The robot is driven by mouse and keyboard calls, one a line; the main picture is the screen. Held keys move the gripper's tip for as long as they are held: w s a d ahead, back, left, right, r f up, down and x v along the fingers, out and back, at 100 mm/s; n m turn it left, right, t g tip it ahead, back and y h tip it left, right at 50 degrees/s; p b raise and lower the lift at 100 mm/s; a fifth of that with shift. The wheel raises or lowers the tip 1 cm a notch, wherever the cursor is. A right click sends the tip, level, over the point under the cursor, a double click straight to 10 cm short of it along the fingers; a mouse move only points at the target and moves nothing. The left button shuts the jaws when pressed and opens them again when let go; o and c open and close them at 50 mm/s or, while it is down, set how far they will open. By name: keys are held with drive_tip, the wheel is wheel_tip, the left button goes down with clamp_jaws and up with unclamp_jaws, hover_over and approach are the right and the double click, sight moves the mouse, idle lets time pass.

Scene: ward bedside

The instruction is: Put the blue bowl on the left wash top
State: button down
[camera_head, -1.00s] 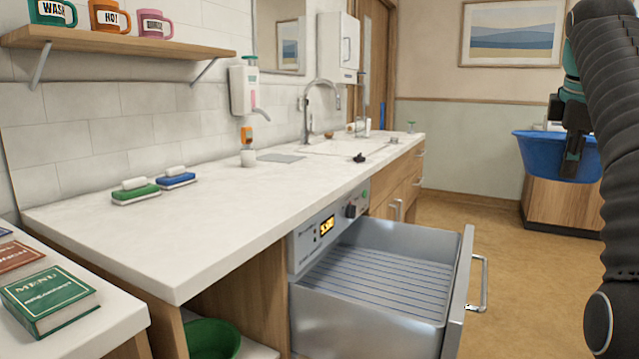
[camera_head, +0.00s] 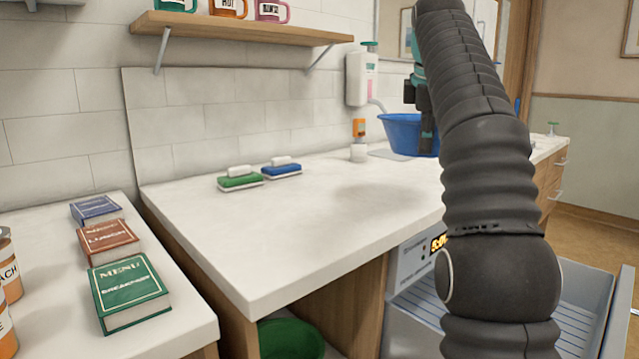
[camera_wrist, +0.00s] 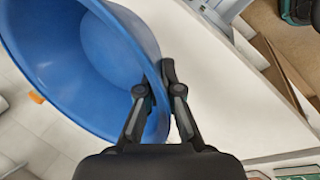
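The blue bowl (camera_head: 402,133) hangs from my gripper (camera_head: 428,137) over the counter in the head view, partly hidden by my arm. In the wrist view the bowl (camera_wrist: 90,62) fills the upper left, and my gripper (camera_wrist: 165,88) has its fingers closed on the rim, one on each side of the wall. The white wash top (camera_head: 300,215) has a wide bare stretch at its left and front. I cannot tell from the head view how far the bowl is above the surface.
A steel drawer (camera_head: 590,290) is open below. Menu books (camera_head: 128,290) lie on the left counter. A green bowl (camera_head: 290,338) is underneath.

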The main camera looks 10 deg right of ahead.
drive_tip(key=w+a+f, duration=0.1)
drive_tip(key=a+f, duration=0.1)
drive_tip(key=a, duration=0.1)
drive_tip(key=w+a+f, duration=0.1)
drive_tip(key=a+f, duration=0.1)
drive_tip(key=a, duration=0.2)
drive_tip(key=w+a+f, duration=0.2)
drive_tip(key=a, duration=0.2)
drive_tip(key=shift+a+f, duration=0.1)
drive_tip(key=shift+f, duration=0.25)
wheel_tip(320, 180, down, 4)
drive_tip(key=shift+f+b, duration=0.1)
drive_tip(key=shift+b, duration=0.65)
drive_tip(key=c, duration=1.3)
unclamp_jaws()
drive_tip(key=p+v, duration=0.1)
drive_tip(key=v, duration=1.1)
drive_tip(key=shift+w, duration=0.1)
